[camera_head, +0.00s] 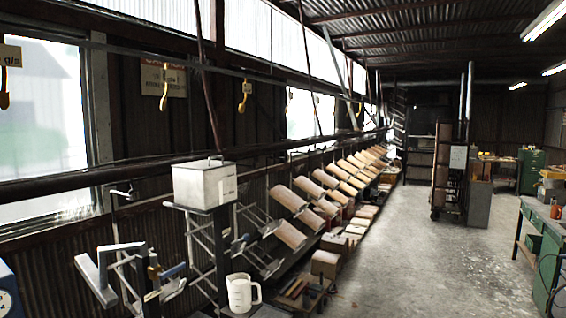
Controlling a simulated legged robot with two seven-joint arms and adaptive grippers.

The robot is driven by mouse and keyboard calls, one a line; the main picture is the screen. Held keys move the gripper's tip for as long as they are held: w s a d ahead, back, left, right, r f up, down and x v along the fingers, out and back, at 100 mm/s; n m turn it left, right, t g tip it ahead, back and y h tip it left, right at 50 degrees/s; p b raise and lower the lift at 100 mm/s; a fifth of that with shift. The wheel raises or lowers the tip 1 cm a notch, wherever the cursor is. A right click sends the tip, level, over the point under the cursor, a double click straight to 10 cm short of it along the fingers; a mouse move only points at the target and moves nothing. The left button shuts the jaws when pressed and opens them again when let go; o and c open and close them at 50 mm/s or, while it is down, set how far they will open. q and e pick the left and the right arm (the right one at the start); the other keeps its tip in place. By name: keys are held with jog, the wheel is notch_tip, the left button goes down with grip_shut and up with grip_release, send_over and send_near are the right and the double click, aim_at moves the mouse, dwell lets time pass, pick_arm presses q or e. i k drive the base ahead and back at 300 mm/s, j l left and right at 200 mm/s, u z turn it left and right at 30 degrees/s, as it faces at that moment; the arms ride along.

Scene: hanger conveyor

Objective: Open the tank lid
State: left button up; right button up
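The tank (200,187) is a pale grey box on a stand left of the middle. Its flat lid (197,165) lies on top and looks shut, with a small thin handle (216,157) on it. The tank's back and inside are hidden. I cannot make out either of my grippers in this view, and nothing touches the lid.
A metal rack (125,270) with blue-handled parts stands at the lower left. A white measuring jug (241,293) sits below the tank. Yellow hooks (243,98) hang overhead. Angled boards line the wall. The concrete floor (400,260) is clear; a green workbench (545,250) stands right.

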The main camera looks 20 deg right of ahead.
aim_at(203, 165)
jog(key=i+z, duration=0.1)
jog(key=z, duration=0.15)
jog(key=i+l+u, duration=0.4)
jog(key=l, duration=0.25)
jog(key=l+u, duration=0.2)
jog(key=i+l, duration=0.05)
jog(key=l, duration=0.05)
